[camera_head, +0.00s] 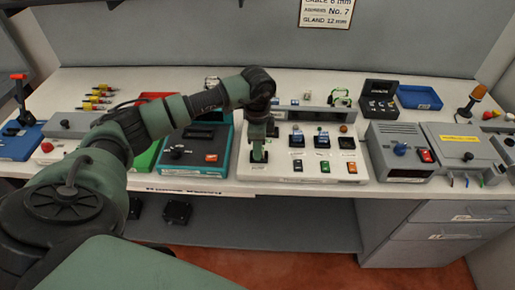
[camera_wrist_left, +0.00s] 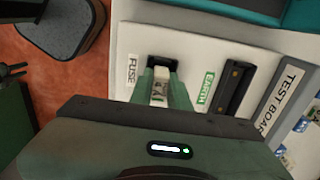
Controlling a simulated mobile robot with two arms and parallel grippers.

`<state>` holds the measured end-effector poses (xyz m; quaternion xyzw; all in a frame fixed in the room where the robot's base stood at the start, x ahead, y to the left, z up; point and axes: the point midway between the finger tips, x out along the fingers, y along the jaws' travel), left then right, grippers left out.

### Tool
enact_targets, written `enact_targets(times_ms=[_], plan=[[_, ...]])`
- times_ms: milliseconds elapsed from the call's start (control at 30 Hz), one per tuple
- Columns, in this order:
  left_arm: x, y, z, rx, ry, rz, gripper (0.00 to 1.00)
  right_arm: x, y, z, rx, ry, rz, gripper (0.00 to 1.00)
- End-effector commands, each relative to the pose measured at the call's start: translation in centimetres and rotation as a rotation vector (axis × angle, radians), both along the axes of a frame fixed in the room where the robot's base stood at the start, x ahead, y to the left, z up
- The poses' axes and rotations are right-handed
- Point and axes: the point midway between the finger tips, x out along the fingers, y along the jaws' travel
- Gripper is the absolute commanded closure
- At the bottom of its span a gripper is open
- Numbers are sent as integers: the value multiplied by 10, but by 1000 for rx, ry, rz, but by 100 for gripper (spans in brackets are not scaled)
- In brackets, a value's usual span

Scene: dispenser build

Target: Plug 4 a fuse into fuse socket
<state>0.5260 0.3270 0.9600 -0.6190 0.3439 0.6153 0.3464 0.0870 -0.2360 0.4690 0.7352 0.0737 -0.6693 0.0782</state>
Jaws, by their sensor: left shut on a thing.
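My left gripper (camera_head: 258,155) points down at the left front part of the white test board (camera_head: 310,180). In the left wrist view the gripper (camera_wrist_left: 163,88) is shut on a pale fuse (camera_wrist_left: 160,92). The black fuse socket (camera_wrist_left: 161,62) lies just beyond the fingertips, beside the label FUSE. The fuse's far end overlaps the near side of the socket in this view; I cannot tell whether it is in the socket or above it. The fingers and arm hide the socket in the head view. My right gripper does not show.
A black slot part (camera_wrist_left: 235,88) by the label EARTH is right of the fingers in the wrist view. A teal-edged unit (camera_head: 196,148) stands left of the board, a grey box (camera_head: 398,150) right of it. A blue tray (camera_head: 419,97) stands at the back.

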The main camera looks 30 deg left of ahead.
Motion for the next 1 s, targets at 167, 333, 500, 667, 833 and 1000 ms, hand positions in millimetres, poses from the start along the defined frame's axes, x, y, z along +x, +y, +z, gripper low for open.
enact_targets(times_ms=[167,333,500,667,833,1000], plan=[[-3,-1,-5,0,9,-2,100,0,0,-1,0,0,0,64],[-4,-1,-6,0,13,-3,61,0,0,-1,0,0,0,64],[-5,-3,-8,-2,18,-5,57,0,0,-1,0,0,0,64],[-6,-3,-8,-3,19,-6,57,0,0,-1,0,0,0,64],[-6,-4,-8,-4,20,-6,69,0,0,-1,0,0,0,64],[-6,-4,-8,-4,20,-7,61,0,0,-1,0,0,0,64]])
